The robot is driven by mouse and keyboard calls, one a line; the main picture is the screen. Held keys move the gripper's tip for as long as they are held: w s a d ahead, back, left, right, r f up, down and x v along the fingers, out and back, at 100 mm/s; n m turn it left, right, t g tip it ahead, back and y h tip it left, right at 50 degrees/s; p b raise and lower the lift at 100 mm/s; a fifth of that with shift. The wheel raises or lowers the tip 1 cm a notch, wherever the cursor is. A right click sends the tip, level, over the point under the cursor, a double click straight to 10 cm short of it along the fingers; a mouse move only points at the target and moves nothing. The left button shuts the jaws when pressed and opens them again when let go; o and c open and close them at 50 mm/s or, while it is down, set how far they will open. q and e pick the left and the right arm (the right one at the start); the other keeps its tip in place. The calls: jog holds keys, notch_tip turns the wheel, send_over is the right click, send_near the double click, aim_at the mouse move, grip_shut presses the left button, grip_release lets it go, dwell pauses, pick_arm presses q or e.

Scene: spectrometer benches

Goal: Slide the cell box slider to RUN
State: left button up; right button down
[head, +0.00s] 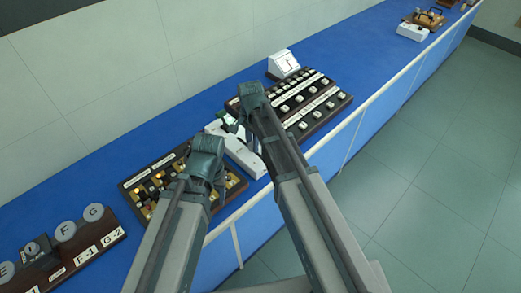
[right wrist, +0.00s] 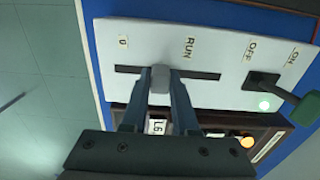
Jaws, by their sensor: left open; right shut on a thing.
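The white cell box (head: 244,157) stands on the blue bench in the head view, between two dark boards. In the right wrist view its white face (right wrist: 215,55) has a dark slot with the labels "0" and "RUN" above it. The grey slider knob (right wrist: 160,78) sits in the slot between the two labels. My right gripper (right wrist: 160,85) is shut on the knob, one finger on each side. In the head view my right gripper (head: 246,125) is over the box, partly hidden by its arm. My left gripper (head: 212,182) is open above the board left of the box.
A lever with a green handle (right wrist: 308,108) and "OFF" and "ON" labels is on the same face. A board with brass parts (head: 140,185) lies left of the box, a board of small blocks (head: 318,104) right of it.

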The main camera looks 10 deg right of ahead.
jog(key=w+a, duration=0.2)
jog(key=w, duration=0.1)
jog(key=shift+s+d, duration=0.1)
jog(key=shift+s, duration=0.05)
jog(key=c, duration=0.7)
grip_release()
pick_arm(q)
jog(key=shift+r, duration=0.15)
pick_arm(e)
jog(key=shift+r, duration=0.15)
pick_arm(q)
notch_tip(320, 180, up, 14)
jog(key=p, duration=1.4)
jog(key=shift+f, duration=0.2)
pick_arm(e)
notch_tip(320, 180, up, 14)
jog(key=shift+f, duration=0.2)
jog(key=shift+f, duration=0.1)
